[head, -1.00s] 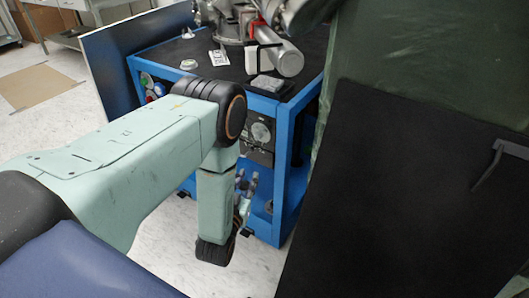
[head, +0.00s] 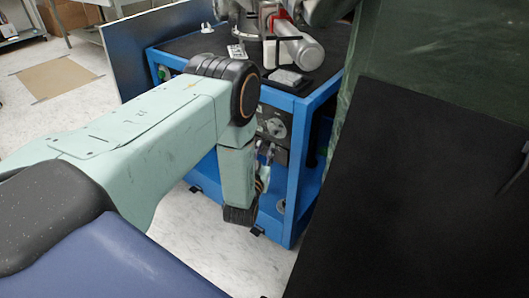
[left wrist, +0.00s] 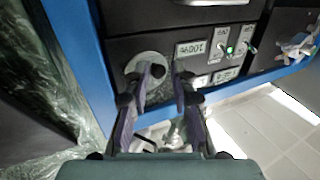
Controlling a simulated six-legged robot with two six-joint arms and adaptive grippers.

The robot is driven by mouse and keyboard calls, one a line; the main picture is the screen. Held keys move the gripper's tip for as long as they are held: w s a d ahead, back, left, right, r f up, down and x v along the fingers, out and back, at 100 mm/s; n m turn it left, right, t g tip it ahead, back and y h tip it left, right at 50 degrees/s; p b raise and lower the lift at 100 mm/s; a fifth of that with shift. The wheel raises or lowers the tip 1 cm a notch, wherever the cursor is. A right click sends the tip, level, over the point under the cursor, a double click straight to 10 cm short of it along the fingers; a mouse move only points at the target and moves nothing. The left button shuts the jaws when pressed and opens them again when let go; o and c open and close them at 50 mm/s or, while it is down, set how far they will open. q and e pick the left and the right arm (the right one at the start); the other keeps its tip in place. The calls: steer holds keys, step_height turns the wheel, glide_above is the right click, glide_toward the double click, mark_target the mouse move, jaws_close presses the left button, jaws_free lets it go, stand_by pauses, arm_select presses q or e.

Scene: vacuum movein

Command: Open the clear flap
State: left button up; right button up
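A sheet of greenish see-through plastic (head: 432,50), which looks like the clear flap, hangs at the upper right of the head view. Crinkled plastic also shows at the left edge of the left wrist view (left wrist: 30,75). My left gripper (head: 262,178) is partly hidden behind its wrist in the head view, close to the front of the blue cart (head: 297,190). In the left wrist view the two fingers of the left gripper (left wrist: 169,73) are apart, with nothing held between them, in front of a round dial (left wrist: 140,66). The plastic is left of the fingers. My right gripper is out of view.
The cart carries metal pump parts (head: 300,48) on its black top. Its front panel (left wrist: 218,48) has labels and switches. A large black panel (head: 410,190) fills the right of the head view. Pale floor (head: 215,260) is free in front of the cart.

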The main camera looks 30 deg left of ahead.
arm_select(q)
jaws_close()
stand_by(0.6)
